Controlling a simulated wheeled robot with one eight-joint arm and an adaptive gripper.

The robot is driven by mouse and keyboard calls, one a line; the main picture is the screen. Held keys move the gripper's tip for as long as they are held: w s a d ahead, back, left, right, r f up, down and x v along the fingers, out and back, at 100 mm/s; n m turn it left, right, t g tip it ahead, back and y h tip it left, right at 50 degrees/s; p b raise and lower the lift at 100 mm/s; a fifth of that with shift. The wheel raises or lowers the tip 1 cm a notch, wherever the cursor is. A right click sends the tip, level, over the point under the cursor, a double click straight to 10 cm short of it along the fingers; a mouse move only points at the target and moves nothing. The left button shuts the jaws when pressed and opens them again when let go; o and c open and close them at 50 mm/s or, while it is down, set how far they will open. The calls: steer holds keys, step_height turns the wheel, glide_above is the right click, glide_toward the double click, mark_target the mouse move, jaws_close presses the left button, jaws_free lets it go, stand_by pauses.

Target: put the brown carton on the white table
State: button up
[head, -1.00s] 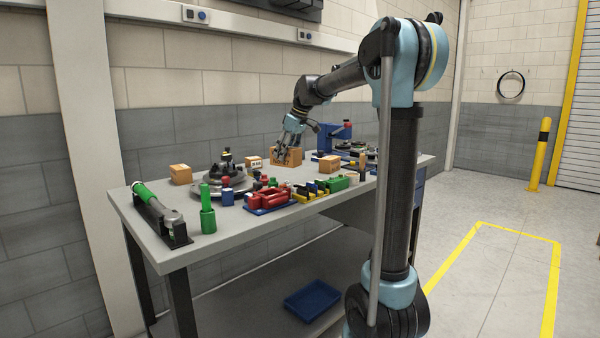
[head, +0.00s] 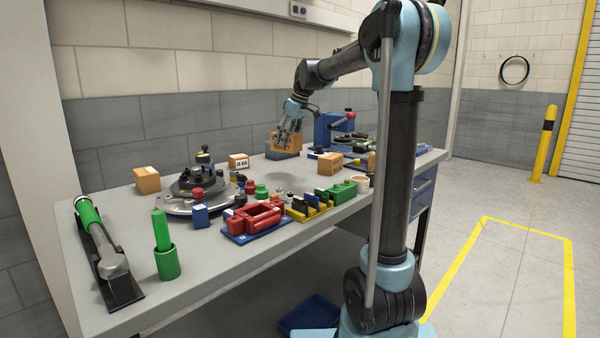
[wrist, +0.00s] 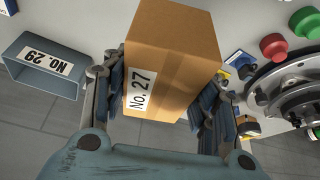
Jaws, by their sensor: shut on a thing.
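My gripper (head: 285,138) is shut on a brown carton (head: 289,143) above the back part of the grey-white workbench table (head: 225,270). In the wrist view the carton (wrist: 172,60) is between the two fingers and bears a label "No. 27". A shadow on the tabletop suggests it is held off the surface. Other brown cartons stand on the table: one at the back left (head: 147,180), one behind the round fixture (head: 239,160) with a label, and one at the right (head: 330,163).
A round dark fixture (head: 195,188), a red vise-like part (head: 256,217), green cylinders (head: 165,248) and a blue machine (head: 335,128) crowd the tabletop.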

steer(key=shift+a, duration=0.5)
steer(key=w+d+m, duration=0.2)
steer(key=d, duration=0.4)
glide_above(299, 174)
step_height(299, 174, down, 5)
steer(key=shift+m+t+h, duration=0.3)
steer(key=shift+t, duration=0.1)
steer(key=shift+a+f, duration=0.1)
steer(key=shift+f, duration=2.55)
steer(key=o, duration=1.4)
